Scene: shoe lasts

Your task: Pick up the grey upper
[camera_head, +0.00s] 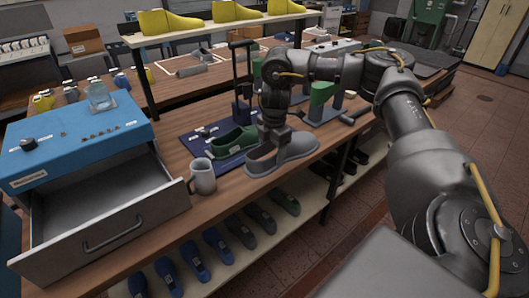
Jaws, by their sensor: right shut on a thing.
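The grey upper (290,157) is at the front edge of the wooden workbench, its toe pointing right. My right gripper (268,143) reaches down from above and is shut on the grey upper near its heel end. The gripper and arm hide part of the upper's top. I cannot tell whether its sole touches the bench. My left gripper is not in view.
A grey mug (203,178) stands close to the left of the upper. A green shoe (234,141) lies on a dark blue mat behind it. An open drawer (105,222) juts out at the left. Several shoes sit on the shelf (310,210) below.

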